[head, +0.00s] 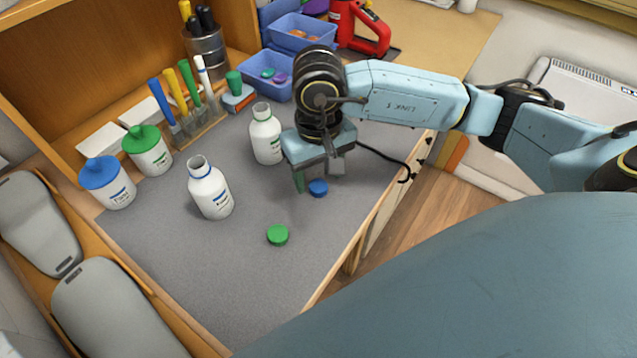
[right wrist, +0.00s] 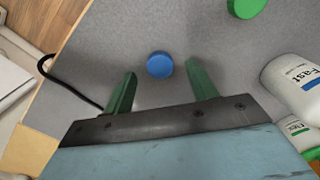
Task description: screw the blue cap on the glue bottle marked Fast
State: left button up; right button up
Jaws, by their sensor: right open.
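The blue cap (head: 318,188) lies on the grey mat, and in the right wrist view (right wrist: 160,65) it sits between the fingertips with space on both sides. My right gripper (head: 318,174) is open, points down above the mat and holds nothing. The glue bottle marked Fast (head: 211,194) stands upright and uncapped, with a blue ring at its neck, to the left of the gripper. Its label reads clearly in the right wrist view (right wrist: 295,85). My left gripper is out of view.
A green cap (head: 278,235) lies nearer the front. A second uncapped bottle (head: 265,133) stands close left of the gripper. Blue-lidded (head: 107,181) and green-lidded (head: 147,150) pots stand at the left. The mat's front middle is clear; a black cable lies near the table's right edge.

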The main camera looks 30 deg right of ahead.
aim_at(319, 188)
notch_tip(319, 188, down, 2)
jog(key=shift+f, duration=0.15)
jog(key=c, duration=1)
